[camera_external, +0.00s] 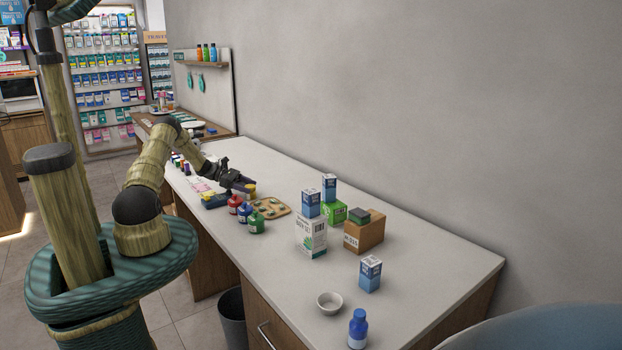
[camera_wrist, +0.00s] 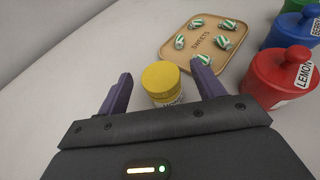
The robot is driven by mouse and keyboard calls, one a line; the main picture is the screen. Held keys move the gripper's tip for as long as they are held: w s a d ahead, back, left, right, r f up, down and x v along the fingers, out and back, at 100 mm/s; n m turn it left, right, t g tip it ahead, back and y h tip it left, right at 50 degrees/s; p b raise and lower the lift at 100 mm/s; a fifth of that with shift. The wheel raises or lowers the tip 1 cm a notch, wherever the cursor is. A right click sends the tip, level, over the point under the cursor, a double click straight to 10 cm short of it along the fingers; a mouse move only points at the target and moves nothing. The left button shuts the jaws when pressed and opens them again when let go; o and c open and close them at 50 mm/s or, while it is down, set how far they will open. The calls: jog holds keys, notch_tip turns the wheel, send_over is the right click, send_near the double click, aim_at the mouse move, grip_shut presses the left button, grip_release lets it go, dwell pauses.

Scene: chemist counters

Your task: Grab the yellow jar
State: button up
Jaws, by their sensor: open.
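The yellow jar (camera_wrist: 162,80) is a small round container with a yellow lid and a pale label. It stands upright on the counter in the wrist view, between the two purple fingers of my gripper (camera_wrist: 160,95). The fingers are open, one on each side of it, with gaps showing. The label's lower part is hidden by my gripper body. In the external view, the yellow jar (camera_external: 250,190) shows beside the tip of my gripper (camera_external: 240,186), over the counter.
A wooden tray of striped sweets (camera_wrist: 168,52) lies just beyond the jar. A red jar marked LEMON (camera_wrist: 282,78) stands to the right, with blue and green jars behind it. Boxes (camera_external: 312,235) stand farther along the white counter. The counter left of the jar is clear.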

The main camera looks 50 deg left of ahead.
aim_at(247, 186)
dwell(0.3)
jog(key=c, duration=1.1)
notch_tip(247, 186, up, 10)
jog(key=b, duration=0.1)
